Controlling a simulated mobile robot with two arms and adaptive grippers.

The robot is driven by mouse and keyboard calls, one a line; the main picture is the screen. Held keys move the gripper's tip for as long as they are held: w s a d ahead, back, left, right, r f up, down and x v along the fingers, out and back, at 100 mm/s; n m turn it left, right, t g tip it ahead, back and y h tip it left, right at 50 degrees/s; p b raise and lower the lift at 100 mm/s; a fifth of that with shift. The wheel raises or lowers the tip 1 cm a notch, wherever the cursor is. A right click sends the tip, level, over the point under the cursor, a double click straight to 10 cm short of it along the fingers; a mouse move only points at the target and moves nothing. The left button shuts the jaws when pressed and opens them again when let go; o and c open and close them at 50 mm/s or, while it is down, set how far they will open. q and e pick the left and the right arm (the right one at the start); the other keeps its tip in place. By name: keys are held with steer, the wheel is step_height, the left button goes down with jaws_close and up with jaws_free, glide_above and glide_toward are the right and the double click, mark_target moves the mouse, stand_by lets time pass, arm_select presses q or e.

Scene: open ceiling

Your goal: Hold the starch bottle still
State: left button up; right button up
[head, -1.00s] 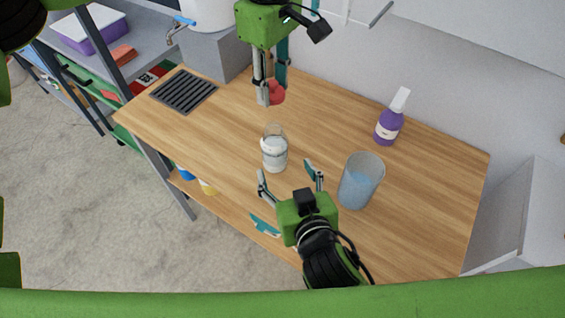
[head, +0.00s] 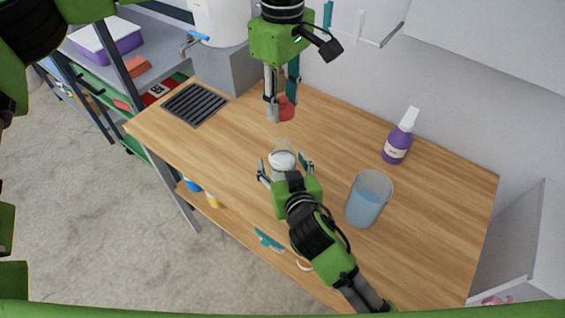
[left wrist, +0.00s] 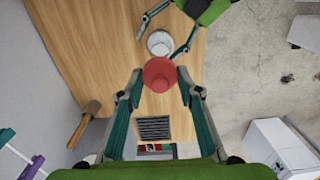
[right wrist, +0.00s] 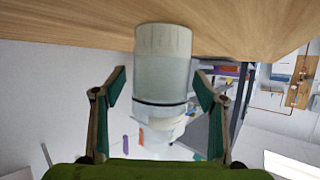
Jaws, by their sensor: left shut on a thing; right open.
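The starch bottle (head: 282,158), a clear jar with white contents, stands upright on the wooden table. My right gripper (head: 285,169) is open with its fingers on either side of the bottle. In the right wrist view the bottle (right wrist: 162,75) sits between the spread fingers, with gaps on both sides. My left gripper (head: 281,102) is shut on a red stopper-like piece (head: 287,108), held behind the bottle. In the left wrist view the red piece (left wrist: 160,74) is between the fingers, and the bottle's round top (left wrist: 160,42) shows beyond it.
A clear beaker of bluish liquid (head: 368,200) stands right of my right gripper. A purple spray bottle (head: 398,145) is farther back. A dark grille (head: 194,104) lies at the table's left end. A wooden-handled mallet (left wrist: 85,122) shows in the left wrist view. The table's front left is clear.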

steer(key=c, duration=1.4)
arm_select(q)
steer(key=n, duration=0.1)
glide_above(282, 142)
step_height(282, 142, down, 4)
steer(key=shift+f, duration=0.1)
arm_select(e)
steer(key=shift+c, duration=0.2)
arm_select(q)
steer(key=shift+f, duration=1.95)
steer(key=shift+f, duration=1.05)
steer(key=o, duration=0.8)
steer(key=shift+o, duration=0.4)
